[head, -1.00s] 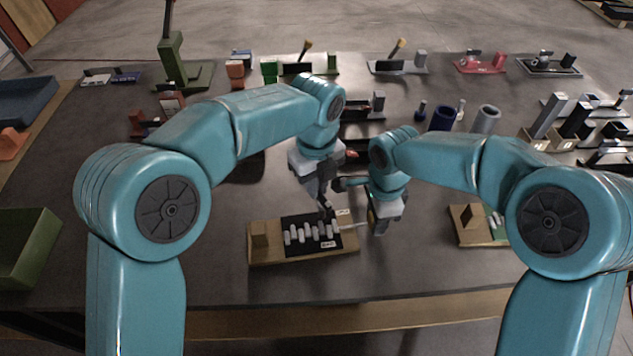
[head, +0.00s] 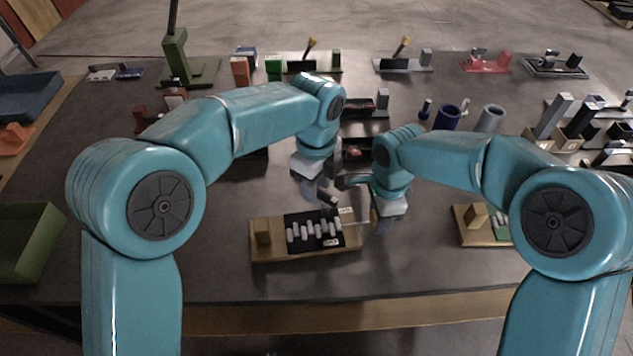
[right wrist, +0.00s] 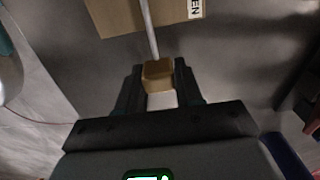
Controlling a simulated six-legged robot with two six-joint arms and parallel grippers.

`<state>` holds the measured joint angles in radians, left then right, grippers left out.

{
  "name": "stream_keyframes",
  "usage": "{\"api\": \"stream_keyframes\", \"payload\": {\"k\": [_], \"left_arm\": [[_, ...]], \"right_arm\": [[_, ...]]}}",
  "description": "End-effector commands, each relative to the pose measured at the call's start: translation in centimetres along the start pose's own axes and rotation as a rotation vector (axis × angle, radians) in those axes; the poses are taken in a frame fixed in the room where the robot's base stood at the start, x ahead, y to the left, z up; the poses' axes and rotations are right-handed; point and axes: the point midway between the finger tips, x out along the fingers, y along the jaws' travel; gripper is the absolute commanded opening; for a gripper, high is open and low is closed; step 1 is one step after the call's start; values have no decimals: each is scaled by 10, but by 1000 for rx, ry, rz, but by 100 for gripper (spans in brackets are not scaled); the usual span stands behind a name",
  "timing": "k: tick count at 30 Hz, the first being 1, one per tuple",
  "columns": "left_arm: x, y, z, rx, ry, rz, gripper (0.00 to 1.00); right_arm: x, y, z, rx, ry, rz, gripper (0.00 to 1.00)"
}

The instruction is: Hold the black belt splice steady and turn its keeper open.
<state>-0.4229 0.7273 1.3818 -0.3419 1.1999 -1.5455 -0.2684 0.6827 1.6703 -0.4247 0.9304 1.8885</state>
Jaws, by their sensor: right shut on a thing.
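The black belt splice (head: 294,219) is a black plate with several pale grey pegs on a wooden base (head: 300,253). A thin pale rod (head: 357,223) runs from its right side to a small tan knob (head: 374,217). My right gripper (head: 381,220) is shut on this knob. In the right wrist view the tan knob (right wrist: 158,76) sits between the fingers of the right gripper (right wrist: 160,88), with the rod (right wrist: 149,28) leading to the base. My left gripper (head: 318,194) is just above and behind the splice. Its fingertips are too dark and small to read.
A second wooden base (head: 470,238) stands to the right. A green bin (head: 25,245) is at the left. A blue cylinder (head: 446,117) and a grey cylinder (head: 487,120) stand behind my right arm. Bare table lies in front of the splice.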

Motion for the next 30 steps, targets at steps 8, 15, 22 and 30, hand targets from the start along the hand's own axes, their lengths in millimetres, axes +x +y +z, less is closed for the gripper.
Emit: {"api": "stream_keyframes", "payload": {"k": [8,15,22,30], "left_arm": [[-19,-1,0,-1,0,-3,37],[-74,-1,0,0,0,-5,37],[-111,-1,0,0,0,-1,37],[-120,0,0,0,0,1,37]], "right_arm": [[0,0,0,-1,0,0,0],[0,0,0,-1,0,-1,0],[0,0,0,-1,0,-1,0],[0,0,0,0,0,-1,0]]}}
